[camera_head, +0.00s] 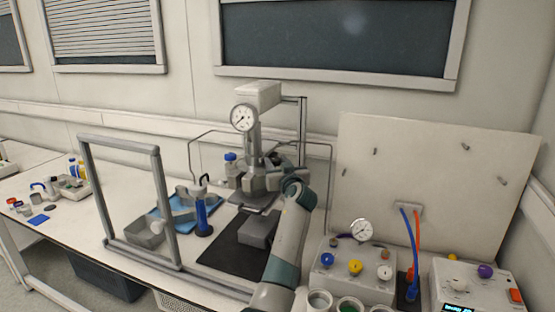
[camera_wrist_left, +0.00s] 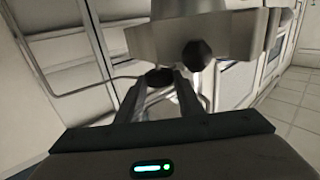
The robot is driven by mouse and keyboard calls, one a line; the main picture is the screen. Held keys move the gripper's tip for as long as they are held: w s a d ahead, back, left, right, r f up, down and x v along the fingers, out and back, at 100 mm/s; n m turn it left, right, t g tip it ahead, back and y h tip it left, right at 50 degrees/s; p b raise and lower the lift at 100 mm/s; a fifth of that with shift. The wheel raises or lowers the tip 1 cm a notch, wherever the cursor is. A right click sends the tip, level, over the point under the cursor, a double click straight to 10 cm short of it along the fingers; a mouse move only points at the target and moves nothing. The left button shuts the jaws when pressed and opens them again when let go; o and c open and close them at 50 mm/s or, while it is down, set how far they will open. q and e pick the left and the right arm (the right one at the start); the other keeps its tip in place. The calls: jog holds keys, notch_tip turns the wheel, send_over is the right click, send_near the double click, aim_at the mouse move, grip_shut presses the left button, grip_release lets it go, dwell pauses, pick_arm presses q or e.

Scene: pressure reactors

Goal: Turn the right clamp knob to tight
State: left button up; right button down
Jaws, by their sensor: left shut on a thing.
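The reactor (camera_head: 262,178) stands on the bench with a round gauge (camera_head: 243,117) on top and a grey metal clamp around its head. My left gripper (camera_head: 277,161) reaches the right side of the clamp, and my arm hides part of it. In the left wrist view my left gripper (camera_wrist_left: 158,88) has its two fingers on either side of a dark clamp knob (camera_wrist_left: 159,76), shut on it. A second black knob (camera_wrist_left: 197,54) sticks out of the metal clamp body (camera_wrist_left: 190,35) to the right, apart from the fingers. The knob's tightness cannot be told. My right gripper is not in view.
A grey frame (camera_head: 158,205) stands on the left of the bench. A blue bottle (camera_head: 201,213) stands left of the reactor. A control box with a gauge (camera_head: 361,230), hoses (camera_head: 416,245) and white jars (camera_head: 320,301) sit to the right. A pale panel (camera_head: 430,170) stands behind.

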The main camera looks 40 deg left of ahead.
pick_arm(q)
jog(key=shift+f+m, duration=0.1)
jog(key=shift+m, duration=0.2)
jog(key=o, duration=1.1)
jog(key=shift+c, duration=0.2)
jog(key=shift+s, duration=0.1)
jog(key=b+v, duration=0.5)
jog(key=v, duration=1.2)
jog(key=shift+s, duration=0.4)
